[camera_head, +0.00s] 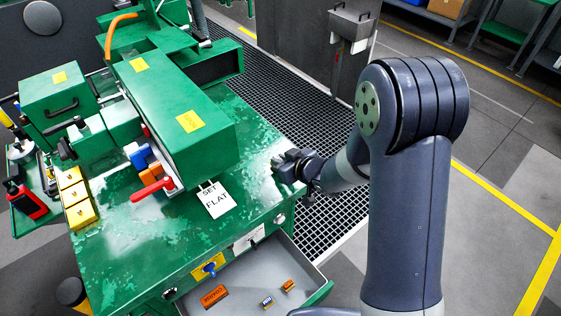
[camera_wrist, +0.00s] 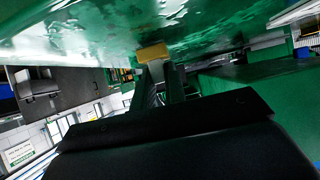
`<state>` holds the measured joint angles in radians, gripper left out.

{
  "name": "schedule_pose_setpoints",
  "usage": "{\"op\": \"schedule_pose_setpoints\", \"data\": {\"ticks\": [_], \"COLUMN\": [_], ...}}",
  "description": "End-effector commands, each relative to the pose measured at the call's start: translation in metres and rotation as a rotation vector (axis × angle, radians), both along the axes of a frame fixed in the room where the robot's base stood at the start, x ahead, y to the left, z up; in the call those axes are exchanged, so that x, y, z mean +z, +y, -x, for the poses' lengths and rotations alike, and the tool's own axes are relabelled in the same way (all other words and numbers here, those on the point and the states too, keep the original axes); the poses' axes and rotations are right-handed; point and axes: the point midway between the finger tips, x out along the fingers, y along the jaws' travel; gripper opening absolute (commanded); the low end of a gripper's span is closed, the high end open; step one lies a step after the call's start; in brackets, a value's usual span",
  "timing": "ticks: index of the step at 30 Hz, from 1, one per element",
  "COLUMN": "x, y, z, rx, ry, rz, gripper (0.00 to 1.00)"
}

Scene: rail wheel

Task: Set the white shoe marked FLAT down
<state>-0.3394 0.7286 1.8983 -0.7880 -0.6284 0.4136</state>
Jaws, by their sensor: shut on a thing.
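A white plate marked SET FLAT (camera_head: 215,199) lies on the green bench top at the foot of the green machine, with small dark parts at its back edge. My gripper (camera_head: 280,163) is at the bench's right edge, to the right of the plate and apart from it. In the wrist view my gripper (camera_wrist: 155,75) is shut on a small yellow-tan block (camera_wrist: 152,53), close under a green surface. I cannot tell whether they touch. The block's face shows no readable mark, and no white shoe shows in the jaws. The held block is hidden in the head view.
The green machine body (camera_head: 175,125) stands left of the plate, with a red lever (camera_head: 152,188) beside it. Yellow blocks (camera_head: 76,198) sit at the left. An open drawer (camera_head: 250,285) with several small blocks juts out in front. Bench top around the plate is mostly clear.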

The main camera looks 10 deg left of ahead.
Motion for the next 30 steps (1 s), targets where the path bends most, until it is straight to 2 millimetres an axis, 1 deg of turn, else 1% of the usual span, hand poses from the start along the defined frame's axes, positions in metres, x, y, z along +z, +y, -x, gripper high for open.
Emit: {"op": "schedule_pose_setpoints", "data": {"ticks": [1,9,13,14,21,30], "x": [-0.0033,-0.0037,-0.0087,-0.007,-0.0066,-0.0036], "y": [0.0001,0.0001,0.0001,0.0,0.0001,0.0], "z": [-0.0001,-0.0003,-0.0003,-0.0003,-0.0002,-0.0003], "rx": [0.0,0.0,0.0,0.0,0.0,0.0], "ry": [-0.001,-0.002,-0.002,-0.002,-0.002,-0.002], "rz": [-0.001,-0.001,-0.001,-0.001,0.0,-0.001], "gripper": [0.0,0.0,0.0,0.15,0.34,0.34]}}
